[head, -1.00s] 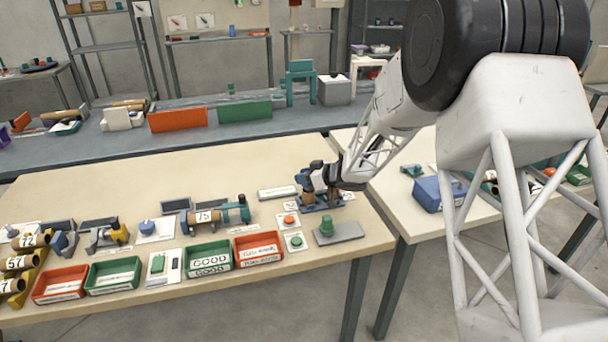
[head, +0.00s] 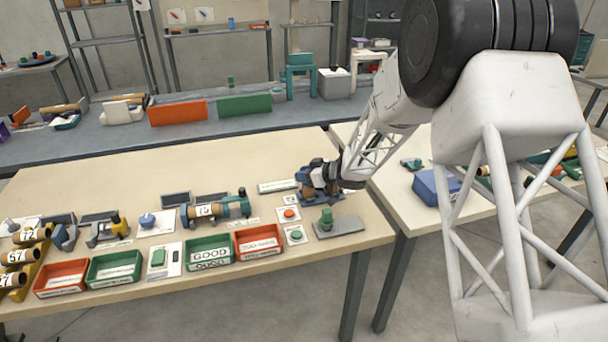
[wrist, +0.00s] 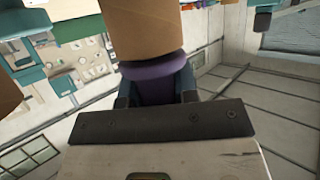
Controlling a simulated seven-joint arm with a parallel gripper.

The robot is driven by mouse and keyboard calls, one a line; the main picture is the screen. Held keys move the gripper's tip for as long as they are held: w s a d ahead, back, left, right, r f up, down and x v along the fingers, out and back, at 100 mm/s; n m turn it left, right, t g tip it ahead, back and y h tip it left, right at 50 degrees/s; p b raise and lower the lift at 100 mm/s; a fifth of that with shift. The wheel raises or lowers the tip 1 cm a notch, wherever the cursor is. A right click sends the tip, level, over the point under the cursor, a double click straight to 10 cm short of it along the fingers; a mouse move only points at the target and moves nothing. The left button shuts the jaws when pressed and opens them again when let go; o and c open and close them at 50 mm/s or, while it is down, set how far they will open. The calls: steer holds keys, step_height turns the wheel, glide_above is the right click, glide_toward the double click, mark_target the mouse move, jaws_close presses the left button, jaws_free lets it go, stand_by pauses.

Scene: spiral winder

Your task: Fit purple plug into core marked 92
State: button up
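The purple plug (wrist: 160,78) is between the two fingers of my gripper (wrist: 157,92) in the wrist view, with a finger close against each side. A brown cardboard core (wrist: 163,28) sits directly beyond the plug and touches or overlaps its end. How deep the plug sits in it I cannot tell. No number shows on this core, so I cannot confirm 92. In the head view my gripper (head: 318,178) is low over a blue fixture (head: 312,196) near the table's right end. The plug is hidden there.
A grey plate with a green knob (head: 327,217) and red (head: 289,213) and green (head: 296,236) buttons lie in front of the gripper. A teal winder (head: 230,207) holding a core, green and red bins (head: 259,240), and a rack of cores (head: 18,256) stand leftward.

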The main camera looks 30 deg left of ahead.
steer(key=o, duration=0.5)
steer(key=shift+o, duration=0.2)
steer(key=shift+d+r, duration=0.1)
steer(key=v, duration=0.7)
steer(key=shift+d, duration=0.25)
steer(key=shift+r, duration=0.2)
stand_by(0.6)
